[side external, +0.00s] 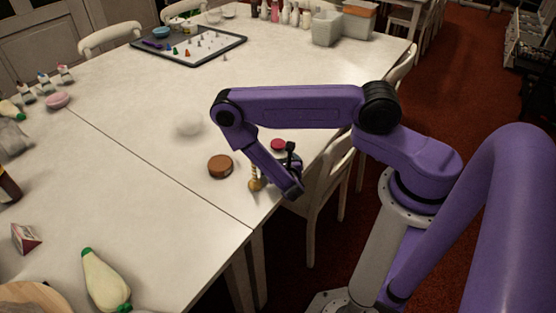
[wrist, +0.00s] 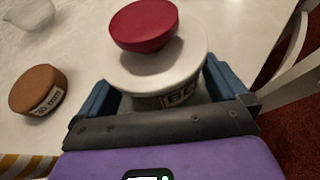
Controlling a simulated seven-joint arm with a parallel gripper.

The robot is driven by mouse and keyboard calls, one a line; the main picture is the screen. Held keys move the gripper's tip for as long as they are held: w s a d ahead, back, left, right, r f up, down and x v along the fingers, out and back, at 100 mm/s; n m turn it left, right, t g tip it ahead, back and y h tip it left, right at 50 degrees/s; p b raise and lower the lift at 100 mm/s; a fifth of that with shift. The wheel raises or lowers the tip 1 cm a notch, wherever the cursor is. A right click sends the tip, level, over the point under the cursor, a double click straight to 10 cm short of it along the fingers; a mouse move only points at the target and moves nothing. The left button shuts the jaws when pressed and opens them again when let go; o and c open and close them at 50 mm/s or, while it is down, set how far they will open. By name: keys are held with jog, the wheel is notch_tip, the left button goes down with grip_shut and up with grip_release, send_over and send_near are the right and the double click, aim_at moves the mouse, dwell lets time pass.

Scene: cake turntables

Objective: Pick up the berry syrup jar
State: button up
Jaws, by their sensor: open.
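No readable label names the berry syrup jar. In the wrist view, a round item with a wide white top (wrist: 185,75) and a darker lettered body (wrist: 180,98) lies between the fingers of my gripper (wrist: 158,70). A dark red rounded piece (wrist: 143,25) overlaps its far side; I cannot tell whether it rests on it. The red piece also shows in the side view (side external: 278,145), just beyond my gripper (side external: 292,180). My gripper is open, low at the table's right edge, with its blue fingers apart around the lettered body. The arm hides part of this spot.
A brown round tub (wrist: 38,90) with a label stands to the left, also in the side view (side external: 220,167). A slim golden item (side external: 255,180) stands close beside my gripper. A white chair (side external: 318,190) is by the table edge. The table's middle is mostly clear.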

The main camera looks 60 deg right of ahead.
jog(key=c, duration=1)
jog(key=shift+r, duration=0.8)
jog(key=shift+s+a+r, duration=0.45)
jog(key=shift+s+r, duration=1.45)
jog(key=shift+s, duration=0.35)
jog(key=shift+s+a+r, duration=0.45)
jog(key=shift+s+r, duration=1.45)
jog(key=shift+s, duration=0.4)
jog(key=shift+s+a+r, duration=0.45)
jog(key=shift+s+r, duration=1.45)
jog(key=shift+s, duration=0.35)
